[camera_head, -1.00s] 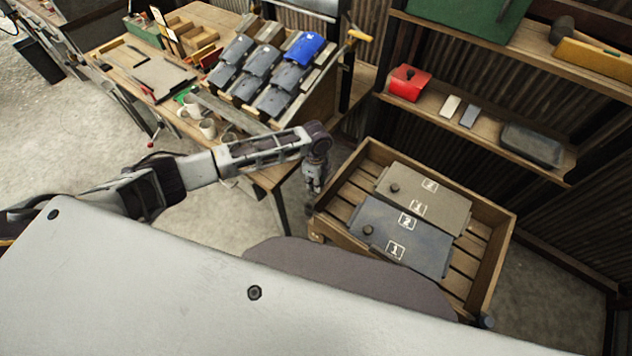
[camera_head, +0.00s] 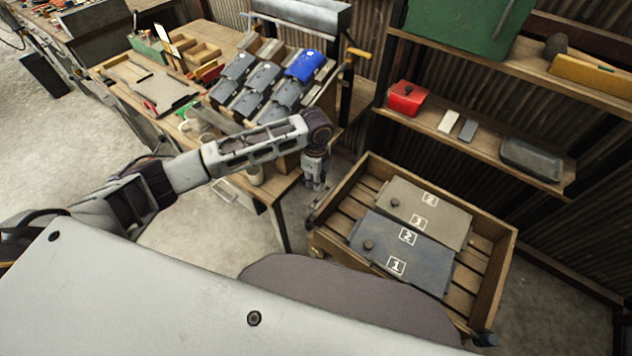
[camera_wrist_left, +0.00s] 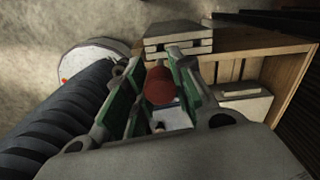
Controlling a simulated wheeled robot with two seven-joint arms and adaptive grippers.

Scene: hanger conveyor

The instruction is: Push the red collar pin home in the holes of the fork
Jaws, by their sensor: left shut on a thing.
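My left gripper (camera_head: 315,182) hangs pointing down just left of the wooden crate's near left side in the head view. In the left wrist view its green-padded fingers (camera_wrist_left: 158,90) are shut on a red rounded piece (camera_wrist_left: 160,86), which looks like the red collar pin. A small pale and blue patch shows just below the red piece. The pin's shaft and tip are hidden by the fingers. I cannot make out the fork or its holes in either view. My right gripper is not in view.
The slatted crate (camera_head: 487,291) holds a tan panel and a blue-grey panel with numbered labels. The workbench (camera_head: 284,184) at left carries a rack of grey and blue parts. A shelf (camera_head: 551,179) stands behind with a red box (camera_head: 407,98).

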